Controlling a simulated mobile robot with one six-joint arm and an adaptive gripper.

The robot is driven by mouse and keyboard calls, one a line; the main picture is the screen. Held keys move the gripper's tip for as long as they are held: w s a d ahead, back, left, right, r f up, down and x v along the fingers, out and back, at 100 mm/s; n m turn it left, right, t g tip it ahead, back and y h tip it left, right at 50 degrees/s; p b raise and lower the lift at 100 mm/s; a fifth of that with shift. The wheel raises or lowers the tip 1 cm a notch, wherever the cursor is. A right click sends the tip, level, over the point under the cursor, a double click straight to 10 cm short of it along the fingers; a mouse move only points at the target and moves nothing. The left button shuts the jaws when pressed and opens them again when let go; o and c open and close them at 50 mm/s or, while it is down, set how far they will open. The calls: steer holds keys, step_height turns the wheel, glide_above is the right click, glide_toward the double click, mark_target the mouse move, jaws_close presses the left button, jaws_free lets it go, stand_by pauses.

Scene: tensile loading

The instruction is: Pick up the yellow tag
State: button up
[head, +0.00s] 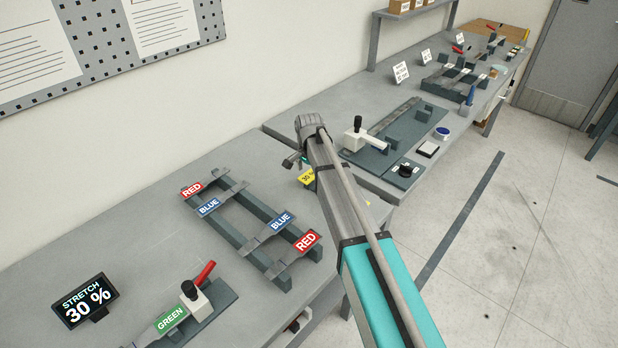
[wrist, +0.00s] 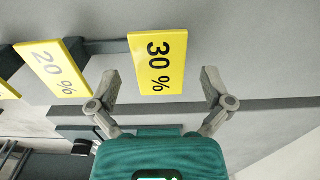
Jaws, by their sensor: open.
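In the wrist view a yellow tag marked "30 %" (wrist: 158,62) lies between the fingers of my gripper (wrist: 160,90). The fingers are open, one on each side of the tag, with a gap to it on both sides. A second yellow tag marked "20 %" (wrist: 50,68) is to its left, with part of another yellow tag (wrist: 5,90) at the left edge. In the head view the "30 %" tag (head: 307,176) shows beside my gripper (head: 292,160), near the table's right end. My arm hides most of the area around it.
A display reading "STRETCH 30 %" (head: 84,300) stands at the front left. A rack (head: 222,228) holds red and blue labelled pieces. A green labelled piece (head: 171,319) sits by a red-handled clamp (head: 196,290). A second bench (head: 300,118) with more fixtures lies beyond my arm.

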steer(key=shift+f, duration=0.1)
stand_by(0.4)
steer(key=c, duration=0.9)
